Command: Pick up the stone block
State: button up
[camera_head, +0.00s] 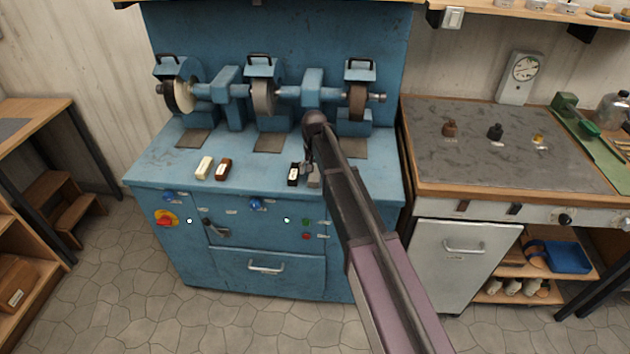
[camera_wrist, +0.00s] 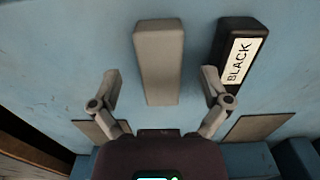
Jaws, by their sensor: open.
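The stone block is a plain grey bar (camera_wrist: 158,62) in the middle of the wrist view. In the head view a small part of the grey block (camera_head: 314,181) shows beside my arm, on the blue machine's top. My gripper (camera_wrist: 160,78) is open, with one finger to each side of the grey block and visible gaps on both sides. I cannot tell how far above the top the fingertips are. In the head view my gripper (camera_head: 308,166) is small and partly hidden by my arm.
A black block labelled BLACK (camera_wrist: 236,55) lies just right of the grey one, close to my right-hand finger. White (camera_head: 204,168) and brown (camera_head: 223,169) blocks lie further left. Grinding wheels (camera_head: 263,97) stand behind. The blue top (camera_head: 262,180) between the block pairs is clear.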

jog(key=shift+f+b, duration=0.55)
jog(key=shift+f, duration=0.3)
jog(key=shift+c, duration=0.2)
jog(key=c, duration=1.2)
